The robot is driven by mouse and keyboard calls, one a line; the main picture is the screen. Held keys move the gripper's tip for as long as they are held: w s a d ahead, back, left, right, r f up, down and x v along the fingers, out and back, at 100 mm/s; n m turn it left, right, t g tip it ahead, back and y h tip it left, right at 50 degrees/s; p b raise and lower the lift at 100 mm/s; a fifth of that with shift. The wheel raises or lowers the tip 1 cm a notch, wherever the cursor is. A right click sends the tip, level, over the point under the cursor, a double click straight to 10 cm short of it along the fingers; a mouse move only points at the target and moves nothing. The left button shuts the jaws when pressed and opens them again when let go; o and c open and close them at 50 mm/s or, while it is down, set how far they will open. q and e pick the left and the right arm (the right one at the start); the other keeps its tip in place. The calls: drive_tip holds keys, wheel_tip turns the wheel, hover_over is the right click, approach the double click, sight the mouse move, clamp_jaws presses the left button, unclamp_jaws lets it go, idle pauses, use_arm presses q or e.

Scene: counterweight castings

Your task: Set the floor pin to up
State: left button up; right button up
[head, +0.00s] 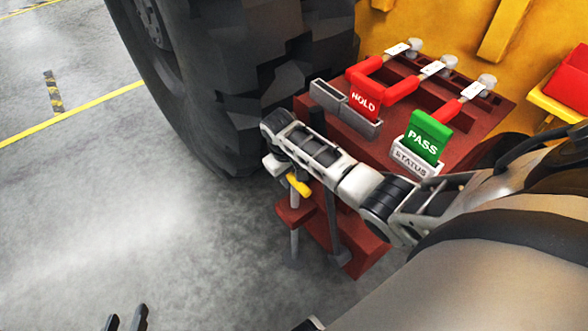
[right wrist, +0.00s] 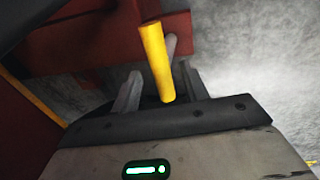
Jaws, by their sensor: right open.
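The floor pin (head: 295,240) is a grey upright rod beside the dark red stand, and its lower end appears to reach the floor. Its yellow handle (head: 299,185) sticks out at the top, and the handle also shows in the right wrist view (right wrist: 153,55). My right gripper (head: 276,166) is open at the handle. In the right wrist view its grey fingers (right wrist: 160,90) stand on either side of the yellow handle; I cannot tell whether they touch it. My left gripper (head: 126,319) is at the bottom left edge, open and empty, away from the pin.
A large tyre (head: 250,60) stands close behind the pin. The concrete floor at left (head: 100,210) is clear.

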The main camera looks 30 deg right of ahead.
use_arm(q)
drive_tip(key=shift+s+f, duration=0.1)
drive_tip(key=shift+f, duration=0.1)
use_arm(e)
drive_tip(key=shift+d+f, duration=0.15)
drive_tip(key=shift+f, duration=0.8)
